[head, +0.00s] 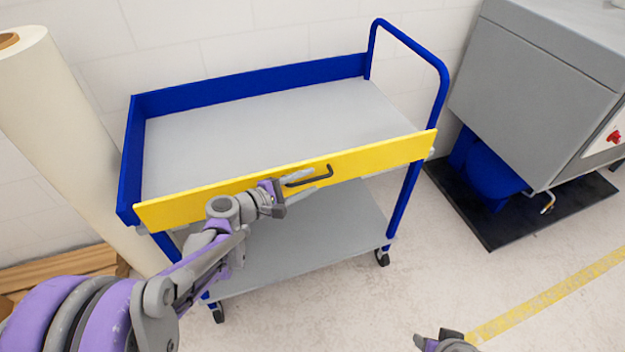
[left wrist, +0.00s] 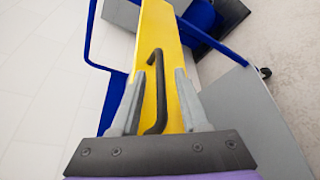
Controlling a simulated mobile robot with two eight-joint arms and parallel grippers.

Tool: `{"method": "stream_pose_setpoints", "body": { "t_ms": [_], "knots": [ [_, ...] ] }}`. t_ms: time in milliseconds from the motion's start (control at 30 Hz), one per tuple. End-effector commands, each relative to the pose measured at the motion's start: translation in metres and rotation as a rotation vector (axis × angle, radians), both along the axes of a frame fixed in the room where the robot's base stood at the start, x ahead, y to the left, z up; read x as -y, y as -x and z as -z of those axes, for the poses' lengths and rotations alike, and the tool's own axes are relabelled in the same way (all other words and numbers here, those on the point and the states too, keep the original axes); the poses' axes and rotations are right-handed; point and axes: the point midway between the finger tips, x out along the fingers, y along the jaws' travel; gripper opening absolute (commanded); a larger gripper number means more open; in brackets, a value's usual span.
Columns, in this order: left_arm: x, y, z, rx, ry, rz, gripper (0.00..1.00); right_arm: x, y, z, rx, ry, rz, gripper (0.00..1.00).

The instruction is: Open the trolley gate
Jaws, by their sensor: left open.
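The trolley (head: 270,120) is blue with grey shelves and stands against the wall. Its yellow gate (head: 385,156) stands upright along the near side of the top shelf. A dark handle (head: 322,178) is fixed to the outer face of the gate; it also shows in the left wrist view (left wrist: 158,90). My left gripper (head: 308,184) is open at the handle. In the left wrist view its two fingers lie on either side of the handle; contact cannot be told. Part of my right gripper (head: 445,342) shows at the bottom edge, its fingers not clear.
A large cream roll (head: 70,130) stands at the left, beside wooden boards (head: 60,272) on the floor. A grey machine (head: 540,90) stands on a black mat (head: 500,226) at the right. The floor before the trolley is clear.

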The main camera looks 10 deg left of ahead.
Motion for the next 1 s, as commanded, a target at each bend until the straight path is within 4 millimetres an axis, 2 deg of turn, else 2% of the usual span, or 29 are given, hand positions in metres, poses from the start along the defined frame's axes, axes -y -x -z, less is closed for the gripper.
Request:
{"method": "stream_pose_setpoints", "body": {
  "t_ms": [200,500,567,767,1000],
  "knots": [
    [0.012,-0.016,0.005,0.0,-0.001,0.001,0.45,0.0,0.0,0.002,-0.001,0.0,0.0,0.5],
    [0.013,-0.018,0.005,0.0,-0.002,-0.001,0.45,0.0,0.0,0.002,-0.001,0.0,0.0,0.5],
    [0.013,-0.017,0.005,0.0,-0.001,-0.001,0.36,0.0,0.0,0.002,-0.001,0.0,0.0,0.5],
    [0.013,-0.017,0.005,0.0,-0.001,-0.001,0.0,0.0,0.0,0.002,-0.001,0.0,0.0,0.5],
    [0.013,-0.017,0.005,0.0,-0.001,-0.001,0.0,0.0,0.0,0.002,-0.001,0.0,0.0,0.5]
  ]
}}
